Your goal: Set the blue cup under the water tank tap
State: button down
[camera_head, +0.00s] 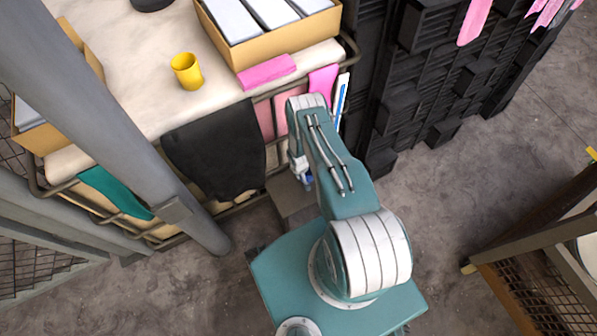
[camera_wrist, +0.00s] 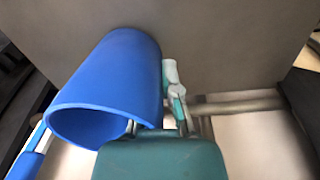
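The blue cup (camera_wrist: 115,80) is large in the wrist view, its open mouth turned toward the camera at lower left. My gripper (camera_wrist: 155,125) is at the cup's right side: one grey-teal finger lies along the outside of the wall and a pale tip shows just inside the rim. The cup wall appears pinched between them. In the head view my gripper (camera_head: 302,175) is beside the table's front side, low down, with only a small bit of blue visible at it. I cannot make out the water tank or its tap in either view.
A table (camera_head: 130,75) carries a yellow cup (camera_head: 187,70), a box of white items (camera_head: 265,50) and a pink cloth (camera_head: 267,70). A dark cloth (camera_head: 215,145) hangs from its rail. Dark stacked crates (camera_head: 440,90) stand behind. Floor (camera_head: 455,190) to the right is clear.

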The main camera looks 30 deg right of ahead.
jog(key=shift+a+f, duration=0.1)
jog(key=shift+a, duration=0.25)
jog(key=c, duration=0.8)
grip_release()
jog(key=shift+d, duration=0.15)
notch_tip(320, 180, up, 12)
jog(key=shift+a, duration=0.3)
